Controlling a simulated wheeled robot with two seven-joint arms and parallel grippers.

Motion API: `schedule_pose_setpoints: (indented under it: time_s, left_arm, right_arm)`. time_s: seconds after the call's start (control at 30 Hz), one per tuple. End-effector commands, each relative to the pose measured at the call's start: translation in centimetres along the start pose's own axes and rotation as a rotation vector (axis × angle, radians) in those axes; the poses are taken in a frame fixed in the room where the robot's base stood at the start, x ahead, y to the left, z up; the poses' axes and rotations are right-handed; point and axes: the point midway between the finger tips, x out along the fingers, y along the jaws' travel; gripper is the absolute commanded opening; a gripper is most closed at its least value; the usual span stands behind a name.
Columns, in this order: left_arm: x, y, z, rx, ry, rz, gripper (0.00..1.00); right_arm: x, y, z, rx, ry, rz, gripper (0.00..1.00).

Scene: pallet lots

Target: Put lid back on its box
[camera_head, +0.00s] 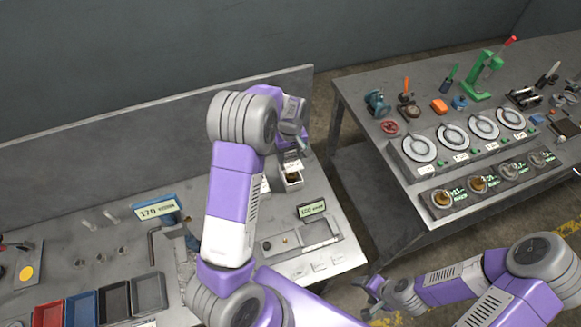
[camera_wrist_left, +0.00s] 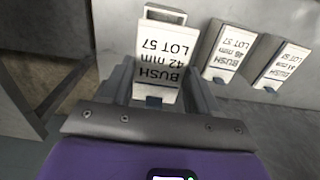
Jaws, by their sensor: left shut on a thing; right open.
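My left gripper (camera_head: 292,148) is above the back right part of the left bench. In the left wrist view its two fingers (camera_wrist_left: 158,92) are shut on a pale lid (camera_wrist_left: 160,62) labelled "BUSH 42 mm LOT 57". The lid also shows in the head view (camera_head: 292,165), just over a small open box (camera_head: 291,185) with something brown inside. In the wrist view a rim of the box (camera_wrist_left: 165,13) shows beyond the lid; I cannot tell whether they touch. My right gripper (camera_head: 373,292) is open and empty, low at the right, off the bench.
Two more labelled boxes, one reading 46 mm (camera_wrist_left: 228,50) and one 41 mm (camera_wrist_left: 283,65), stand beside the held lid. A tray with a display (camera_head: 312,209) lies in front. Coloured bins (camera_head: 82,305) are at front left. A second bench (camera_head: 440,175) with dials and tools stands right, across a gap.

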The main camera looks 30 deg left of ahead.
Motion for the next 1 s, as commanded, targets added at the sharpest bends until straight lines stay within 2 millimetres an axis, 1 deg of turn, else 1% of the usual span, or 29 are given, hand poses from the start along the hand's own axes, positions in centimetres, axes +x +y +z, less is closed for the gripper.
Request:
schedule_pose_setpoints:
  time_s: [0.03, 0.1, 0.27, 0.5, 0.77, 1.0]
  left_arm:
    - [1.1, -0.1, 0.1, 0.0, -0.003, -0.002, 0.32]
    - [2.0, 0.0, 0.1, 0.001, -0.002, -0.001, 0.32]
    - [3.1, 0.0, 0.1, 0.002, -0.001, 0.0, 0.32]
    - [6.2, 0.0, 0.1, 0.002, -0.001, -0.001, 0.32]
    - [6.3, 0.0, 0.0, 0.003, 0.001, 0.001, 0.32]
    - [7.1, 0.0, 0.0, 0.003, 0.001, 0.001, 0.32]
  right_arm:
    - [0.2, 0.1, 0.0, 0.0, 0.0, 0.0, 0.7]
    - [0.2, 0.1, 0.0, 0.0, 0.0, 0.0, 0.7]
    - [0.3, 0.1, 0.0, 0.0, 0.0, 0.0, 0.7]
    - [0.5, 0.2, 0.0, 0.0, 0.0, 0.0, 0.7]
    - [0.5, 0.2, 0.0, 0.0, 0.0, 0.0, 0.7]
    - [1.1, 0.4, -0.1, 0.0, 0.0, 0.0, 0.7]
